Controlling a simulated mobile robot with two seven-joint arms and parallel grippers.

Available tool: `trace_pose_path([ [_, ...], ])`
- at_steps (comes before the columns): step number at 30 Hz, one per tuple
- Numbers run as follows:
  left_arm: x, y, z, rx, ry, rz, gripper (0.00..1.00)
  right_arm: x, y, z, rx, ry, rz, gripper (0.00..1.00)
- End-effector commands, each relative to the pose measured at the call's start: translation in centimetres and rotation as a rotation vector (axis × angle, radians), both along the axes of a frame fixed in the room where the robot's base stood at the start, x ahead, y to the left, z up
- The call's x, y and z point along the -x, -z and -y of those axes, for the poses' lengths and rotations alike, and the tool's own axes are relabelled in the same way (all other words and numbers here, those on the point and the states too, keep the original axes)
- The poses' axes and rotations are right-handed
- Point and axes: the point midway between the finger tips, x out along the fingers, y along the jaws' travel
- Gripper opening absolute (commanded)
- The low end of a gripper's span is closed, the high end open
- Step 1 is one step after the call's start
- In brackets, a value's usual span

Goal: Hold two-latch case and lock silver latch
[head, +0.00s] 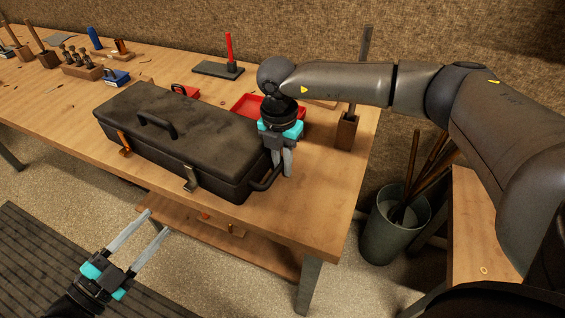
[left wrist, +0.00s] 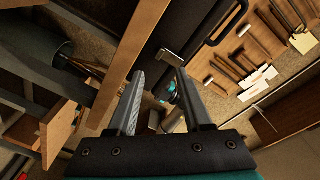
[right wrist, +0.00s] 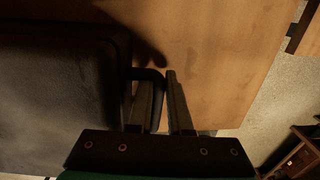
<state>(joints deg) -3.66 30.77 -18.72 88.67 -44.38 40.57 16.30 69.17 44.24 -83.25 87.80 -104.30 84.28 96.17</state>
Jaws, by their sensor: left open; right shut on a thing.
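An orange-brown latch (head: 124,143) is further left. I cannot tell how either latch is set. My right gripper (head: 287,173) is shut on the side handle (head: 265,181) at the case's right end; the handle (right wrist: 148,74) passes between its fingers in the right wrist view. My left gripper (head: 157,221) is open and empty, apart from the case, in front of the bench.
A red tray (head: 250,104) lies behind the case. A red-handled tool on a dark base (head: 217,69) and a wooden block (head: 347,130) stand further back. A bucket (head: 395,225) with sticks stands right of the bench. The bench's right front corner is clear.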

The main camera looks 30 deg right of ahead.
Motion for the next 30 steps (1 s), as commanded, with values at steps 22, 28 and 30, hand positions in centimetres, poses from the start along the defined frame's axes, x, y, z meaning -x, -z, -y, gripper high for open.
trace_pose_path([
  [22, -0.5, -0.7, -0.2, 0.246, -0.05, -0.265, 0.0, 0.0, -0.1, -0.1, -0.001, -0.004, 0.002, 0.0],
  [28, -1.1, -1.3, -0.5, 0.552, -0.095, -0.583, 0.0, 0.0, -0.1, -0.1, -0.001, -0.004, 0.001, 0.0],
  [30, -1.3, -1.4, -0.6, 0.661, -0.108, -0.694, 0.0, 0.0, -0.1, -0.1, -0.001, -0.004, 0.001, 0.0],
])
